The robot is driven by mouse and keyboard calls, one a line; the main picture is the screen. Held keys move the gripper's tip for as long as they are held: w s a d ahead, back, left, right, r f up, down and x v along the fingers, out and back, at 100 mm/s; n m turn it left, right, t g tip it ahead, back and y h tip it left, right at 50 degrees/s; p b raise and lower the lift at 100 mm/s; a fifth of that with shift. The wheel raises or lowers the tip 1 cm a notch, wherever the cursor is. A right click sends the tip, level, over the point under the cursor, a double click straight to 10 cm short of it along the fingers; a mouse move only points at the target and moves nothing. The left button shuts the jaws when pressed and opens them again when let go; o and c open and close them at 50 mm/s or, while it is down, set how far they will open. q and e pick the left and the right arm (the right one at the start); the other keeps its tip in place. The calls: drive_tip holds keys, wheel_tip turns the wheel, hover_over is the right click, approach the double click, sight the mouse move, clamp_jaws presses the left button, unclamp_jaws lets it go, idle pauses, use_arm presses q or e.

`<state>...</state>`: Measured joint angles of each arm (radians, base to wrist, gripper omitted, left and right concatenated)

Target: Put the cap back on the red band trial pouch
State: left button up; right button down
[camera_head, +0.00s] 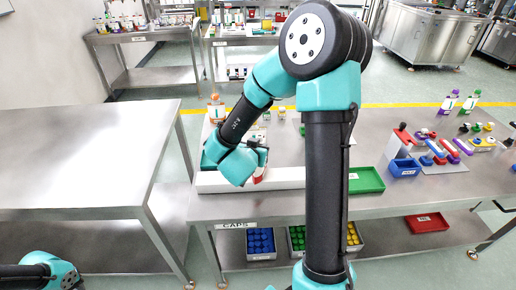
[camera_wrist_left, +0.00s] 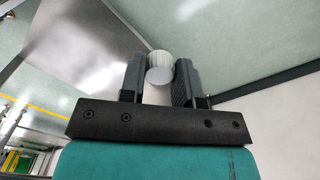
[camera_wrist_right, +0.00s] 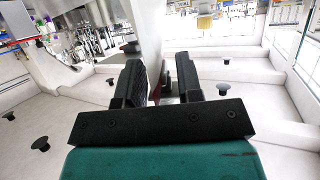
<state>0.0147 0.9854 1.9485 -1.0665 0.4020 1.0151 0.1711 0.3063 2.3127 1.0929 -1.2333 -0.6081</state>
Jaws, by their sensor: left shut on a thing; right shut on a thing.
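In the left wrist view my left gripper (camera_wrist_left: 160,75) is shut on a white ribbed cap (camera_wrist_left: 160,66), whose pale round face shows between the fingers. In the head view my left arm is only partly in view at the bottom left corner. My right gripper (camera_head: 256,163) is low over the middle table by the white rack. It is shut on what looks like the red band trial pouch (camera_head: 260,176); only a small white and red part shows beside the fingers. In the right wrist view the fingers (camera_wrist_right: 163,75) hide most of it, and I cannot see its opening.
A white stepped rack (camera_wrist_right: 255,95) with dark pegs surrounds my right gripper. A bare steel table (camera_head: 80,150) is at left. Cap bins are on the lower shelf.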

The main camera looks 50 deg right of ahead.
drive_tip(key=shift+f, duration=0.15)
drive_tip(key=c, duration=0.8)
unclamp_jaws()
drive_tip(key=shift+r, duration=0.2)
drive_tip(key=v, duration=1.2)
